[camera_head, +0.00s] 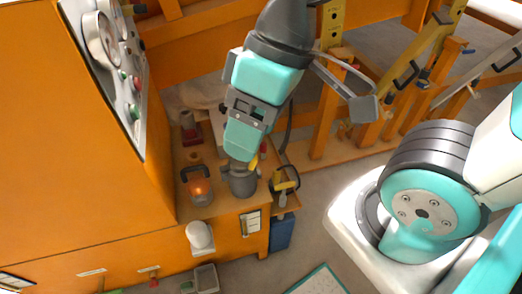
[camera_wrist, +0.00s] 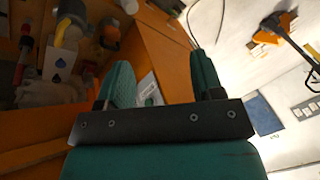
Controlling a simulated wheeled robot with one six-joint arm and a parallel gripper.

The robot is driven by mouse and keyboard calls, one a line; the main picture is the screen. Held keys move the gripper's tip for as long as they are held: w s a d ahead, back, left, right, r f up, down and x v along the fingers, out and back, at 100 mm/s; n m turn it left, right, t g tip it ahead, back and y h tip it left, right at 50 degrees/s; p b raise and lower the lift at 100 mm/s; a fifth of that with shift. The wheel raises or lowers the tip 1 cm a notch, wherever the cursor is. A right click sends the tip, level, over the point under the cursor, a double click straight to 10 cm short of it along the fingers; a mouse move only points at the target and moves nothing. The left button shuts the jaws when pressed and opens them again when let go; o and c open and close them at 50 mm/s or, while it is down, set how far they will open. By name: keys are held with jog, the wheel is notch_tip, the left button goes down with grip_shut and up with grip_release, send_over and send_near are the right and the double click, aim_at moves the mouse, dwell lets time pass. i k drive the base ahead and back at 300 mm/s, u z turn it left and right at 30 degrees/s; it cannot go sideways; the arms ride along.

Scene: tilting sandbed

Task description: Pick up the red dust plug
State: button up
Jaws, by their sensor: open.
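My gripper (camera_head: 244,150) points down over the right part of the orange bench, its teal fingers just above a grey cylindrical fitting (camera_head: 240,184). In the wrist view my gripper (camera_wrist: 162,78) has its two teal fingers apart, with nothing visible between them. I cannot clearly make out the red dust plug. A red block with a dark top (camera_head: 191,134) stands at the back left of the bench, apart from my gripper. A small red piece (camera_wrist: 18,75) shows at the left edge of the wrist view. I cannot tell whether either is the plug.
A tall orange cabinet with a gauge panel (camera_head: 118,75) rises on the left. A glowing orange lamp (camera_head: 200,190) and a white round object (camera_head: 200,236) are near the bench front. Orange frames with yellow brackets (camera_head: 332,25) stand behind.

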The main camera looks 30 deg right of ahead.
aim_at(263, 146)
jog(key=u, duration=2.35)
jog(key=k, duration=1.4)
jog(key=z, duration=1.7)
jog(key=i, duration=1)
jog(key=z, duration=0.05)
